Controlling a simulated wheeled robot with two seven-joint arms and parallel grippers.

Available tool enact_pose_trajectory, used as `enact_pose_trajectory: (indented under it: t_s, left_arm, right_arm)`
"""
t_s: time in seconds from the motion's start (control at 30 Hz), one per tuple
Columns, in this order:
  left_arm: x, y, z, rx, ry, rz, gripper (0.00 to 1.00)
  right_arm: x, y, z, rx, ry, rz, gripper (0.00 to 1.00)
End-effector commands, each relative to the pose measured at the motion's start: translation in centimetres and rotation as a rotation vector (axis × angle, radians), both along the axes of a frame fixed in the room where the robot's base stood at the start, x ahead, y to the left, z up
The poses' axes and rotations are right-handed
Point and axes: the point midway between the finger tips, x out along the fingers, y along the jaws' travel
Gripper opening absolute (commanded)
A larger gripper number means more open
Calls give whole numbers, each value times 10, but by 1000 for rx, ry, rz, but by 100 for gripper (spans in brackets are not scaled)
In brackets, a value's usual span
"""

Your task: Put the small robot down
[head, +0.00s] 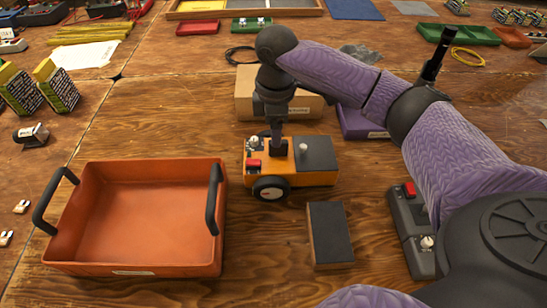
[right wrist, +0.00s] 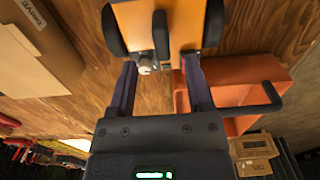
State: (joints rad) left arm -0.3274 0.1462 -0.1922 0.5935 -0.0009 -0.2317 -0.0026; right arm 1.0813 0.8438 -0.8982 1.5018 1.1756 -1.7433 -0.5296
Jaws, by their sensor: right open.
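The small robot (head: 316,178) is an orange box with black wheels, a red button, silver knobs and a dark top panel. It appears to stand upright on the wooden table, right of the orange tray. My right gripper (head: 278,147) comes down from above at its top, left of the dark panel. In the right wrist view the open fingers (right wrist: 160,65) are close to the orange body (right wrist: 180,22); whether they touch it is unclear. My left gripper is not in view.
The orange tray (head: 75,262) with black handles stands at left. A dark block (head: 329,235) lies in front of the small robot. A cardboard box (head: 245,95) and a purple bin (head: 360,124) are behind it. A grey switch box (head: 412,235) is at right.

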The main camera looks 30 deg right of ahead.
Motion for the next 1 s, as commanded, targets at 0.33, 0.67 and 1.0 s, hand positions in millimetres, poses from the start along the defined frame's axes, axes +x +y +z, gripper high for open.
enact_pose_trajectory:
  t_s: [0.33,0.67,1.0]
  left_arm:
    - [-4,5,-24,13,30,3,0]
    - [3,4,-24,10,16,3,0]
    - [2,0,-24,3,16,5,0]
  right_arm:
    - [-3,0,-42,0,0,3,65]
    - [-3,0,-41,0,0,3,10]
    - [-3,0,-41,1,1,3,0]
